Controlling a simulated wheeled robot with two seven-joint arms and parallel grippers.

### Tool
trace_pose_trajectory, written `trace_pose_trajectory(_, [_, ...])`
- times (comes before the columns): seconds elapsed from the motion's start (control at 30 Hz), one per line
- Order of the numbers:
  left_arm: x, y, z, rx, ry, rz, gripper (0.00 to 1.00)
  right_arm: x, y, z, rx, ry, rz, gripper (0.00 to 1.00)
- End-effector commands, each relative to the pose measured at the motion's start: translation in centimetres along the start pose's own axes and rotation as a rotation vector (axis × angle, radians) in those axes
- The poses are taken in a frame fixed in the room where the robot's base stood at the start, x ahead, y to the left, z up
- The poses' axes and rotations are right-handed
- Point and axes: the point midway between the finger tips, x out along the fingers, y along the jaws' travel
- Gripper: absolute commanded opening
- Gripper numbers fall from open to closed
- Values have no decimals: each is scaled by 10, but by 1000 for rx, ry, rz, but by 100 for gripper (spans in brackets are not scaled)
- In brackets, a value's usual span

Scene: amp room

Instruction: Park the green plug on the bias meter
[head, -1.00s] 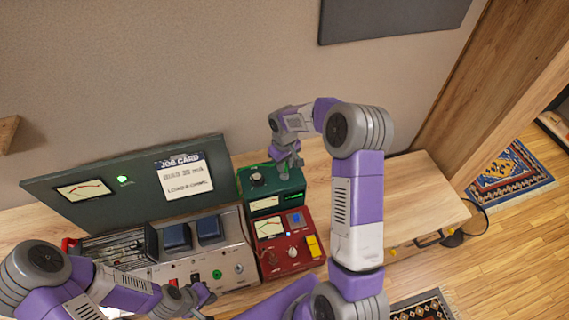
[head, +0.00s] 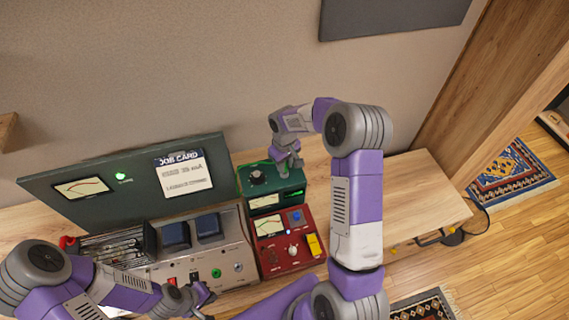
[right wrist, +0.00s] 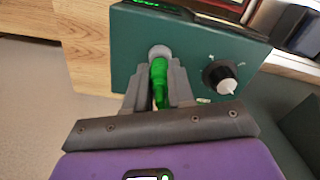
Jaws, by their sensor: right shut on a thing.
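The green plug (right wrist: 158,82) is between the two fingers of my right gripper (right wrist: 159,90) in the right wrist view. Its far end meets a round grey socket or post on the top face of the dark green box, which looks like the bias meter (right wrist: 130,50). I cannot tell how deep it sits. In the head view my right gripper (head: 290,166) is over the right side of that green box (head: 262,187) and hides the plug. My left gripper (head: 203,299) is low in front of the grey amplifier; its finger gap is unclear.
A black knob (right wrist: 222,78) sits beside the plug on the green box. A red meter box (head: 285,252) stands in front of it. The grey amplifier (head: 232,252) and a green panel with a job card (head: 183,173) are to the left. Bare bench (head: 420,190) lies to the right.

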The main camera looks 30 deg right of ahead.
Motion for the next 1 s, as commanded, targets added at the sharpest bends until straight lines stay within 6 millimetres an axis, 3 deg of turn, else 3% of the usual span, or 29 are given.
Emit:
trace_pose_trajectory(0.2, [3, -1, 0, 0, 0, 0, 0, 4, 0, 0, 0, 0, 0, 0])
trace_pose_trajectory(0.23, [3, -1, 0, 0, 0, 0, 0, 4, 0, 0, 0, 0, 0, 24])
trace_pose_trajectory(0.43, [2, -1, 0, 0, 0, 0, 0, 3, 0, 0, 0, 0, 0, 53])
trace_pose_trajectory(0.77, [3, -1, 0, 0, 0, 0, 0, -1, 0, 0, 0, 1, 1, 53])
trace_pose_trajectory(1.0, [4, -2, 0, 0, 0, 0, 0, -39, 0, -1, 1, 5, 2, 53])
